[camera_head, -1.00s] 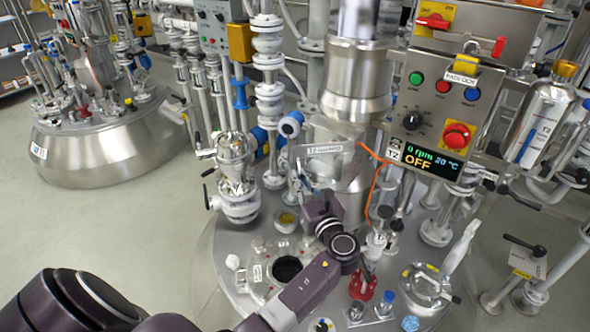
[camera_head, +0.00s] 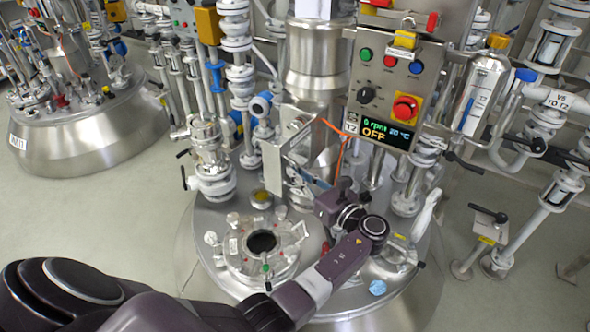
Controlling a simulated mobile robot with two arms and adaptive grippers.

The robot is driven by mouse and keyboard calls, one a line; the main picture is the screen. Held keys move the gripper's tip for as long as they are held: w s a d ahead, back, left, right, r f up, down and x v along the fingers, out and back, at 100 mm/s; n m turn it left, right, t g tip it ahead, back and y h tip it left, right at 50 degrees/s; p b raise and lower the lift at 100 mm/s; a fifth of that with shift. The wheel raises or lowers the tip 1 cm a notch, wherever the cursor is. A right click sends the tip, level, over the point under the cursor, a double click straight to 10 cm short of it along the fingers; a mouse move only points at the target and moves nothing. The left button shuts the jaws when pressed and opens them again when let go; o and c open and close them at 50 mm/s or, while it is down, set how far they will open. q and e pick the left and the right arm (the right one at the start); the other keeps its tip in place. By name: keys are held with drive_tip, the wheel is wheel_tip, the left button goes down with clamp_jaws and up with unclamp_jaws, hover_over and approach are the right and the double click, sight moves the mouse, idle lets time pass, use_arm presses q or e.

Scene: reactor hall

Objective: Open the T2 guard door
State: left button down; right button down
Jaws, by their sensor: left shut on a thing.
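The T2 guard door (camera_head: 286,160) is a pale framed panel in front of the steel agitator shaft housing above the T2 vessel lid. It stands at an angle, its left edge towards me, and looks partly open. My left gripper (camera_head: 322,189) is at the lower right of the door, beside the shaft. It is shut on a part of the door, probably its handle; my wrist hides the fingertips and the exact grip. My right gripper is not in view.
The T2 control panel (camera_head: 391,92) reads OFF and hangs right of the shaft. An orange cable (camera_head: 341,150) runs down beside it. A round port (camera_head: 262,243) lies on the lid in front. Pipes and valves (camera_head: 211,165) stand close on the left.

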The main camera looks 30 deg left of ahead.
use_arm(q)
drive_tip(key=shift+w+d, duration=0.15)
drive_tip(key=shift+d, duration=0.2)
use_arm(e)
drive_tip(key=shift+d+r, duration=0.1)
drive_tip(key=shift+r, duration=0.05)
use_arm(q)
drive_tip(key=c, duration=2.1)
unclamp_jaws()
wheel_tip(320, 180, up, 10)
drive_tip(key=shift+f, duration=0.1)
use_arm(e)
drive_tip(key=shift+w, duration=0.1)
